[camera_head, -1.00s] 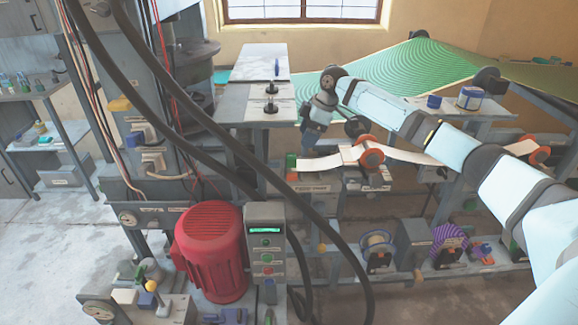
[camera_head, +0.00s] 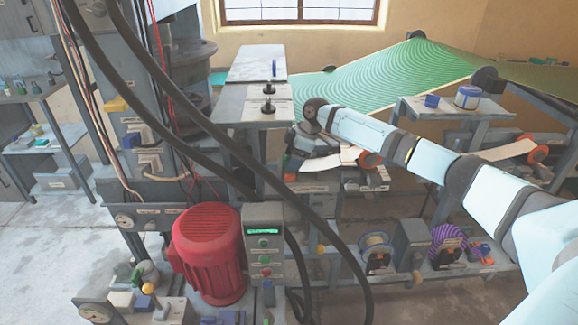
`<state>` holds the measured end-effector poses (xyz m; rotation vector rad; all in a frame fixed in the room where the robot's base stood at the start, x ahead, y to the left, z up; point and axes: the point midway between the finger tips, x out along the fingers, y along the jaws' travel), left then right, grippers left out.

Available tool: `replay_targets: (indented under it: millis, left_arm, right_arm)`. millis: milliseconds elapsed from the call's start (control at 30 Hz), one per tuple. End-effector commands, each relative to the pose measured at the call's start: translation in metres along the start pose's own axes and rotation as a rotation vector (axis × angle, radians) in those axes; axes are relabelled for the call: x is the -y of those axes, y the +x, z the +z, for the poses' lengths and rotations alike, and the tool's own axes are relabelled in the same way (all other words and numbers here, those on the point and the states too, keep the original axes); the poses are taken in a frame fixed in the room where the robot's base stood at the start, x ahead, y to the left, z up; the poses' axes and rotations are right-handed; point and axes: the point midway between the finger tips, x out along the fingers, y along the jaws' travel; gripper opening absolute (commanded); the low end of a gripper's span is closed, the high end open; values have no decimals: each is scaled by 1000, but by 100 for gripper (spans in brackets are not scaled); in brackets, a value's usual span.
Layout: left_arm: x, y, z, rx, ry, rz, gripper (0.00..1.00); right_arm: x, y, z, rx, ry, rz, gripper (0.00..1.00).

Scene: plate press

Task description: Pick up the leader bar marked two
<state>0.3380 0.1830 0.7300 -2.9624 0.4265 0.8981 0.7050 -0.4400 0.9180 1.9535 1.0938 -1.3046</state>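My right arm comes in from the right, and its wrist bends down over the bench behind the hoses. My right gripper (camera_head: 308,150) is at its end, small and partly merged with the bench; its fingers are not clear. A white strip (camera_head: 321,163) lies just right of and below it, by an orange-red round part (camera_head: 369,161). I cannot tell whether they touch. Another white strip (camera_head: 503,150) with an orange end lies farther right. No mark two is readable, so I cannot tell which piece is the leader bar. My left gripper is out of view.
Thick dark hoses hang across the left and middle. A red motor (camera_head: 209,250) and a grey control box (camera_head: 263,245) stand in front. A grey stand (camera_head: 244,104) with two black knobs is left of the wrist. A small table (camera_head: 436,114) bears a blue-white tin (camera_head: 468,97).

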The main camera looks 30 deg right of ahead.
Motion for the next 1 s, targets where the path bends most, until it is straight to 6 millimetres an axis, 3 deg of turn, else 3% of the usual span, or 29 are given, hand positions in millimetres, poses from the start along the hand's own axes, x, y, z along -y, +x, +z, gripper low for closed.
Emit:
replay_targets:
  millis: [33, 200, 233, 567, 867, 1000]
  left_arm:
    - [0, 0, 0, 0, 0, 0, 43]
    - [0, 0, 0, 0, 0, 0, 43]
    - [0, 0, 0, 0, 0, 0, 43]
    - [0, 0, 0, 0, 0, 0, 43]
    - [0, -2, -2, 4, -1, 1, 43]
    - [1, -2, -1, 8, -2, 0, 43]
  right_arm:
    - [0, 0, 0, 0, 0, 0, 52]
    - [0, 0, 0, 0, 0, 0, 13]
    - [0, 0, 0, 0, 0, 0, 11]
    - [0, -4, -1, 0, 0, 0, 11]
    - [-1, -37, -15, -2, -1, 2, 11]
    - [28, -34, -11, 1, -2, -1, 11]
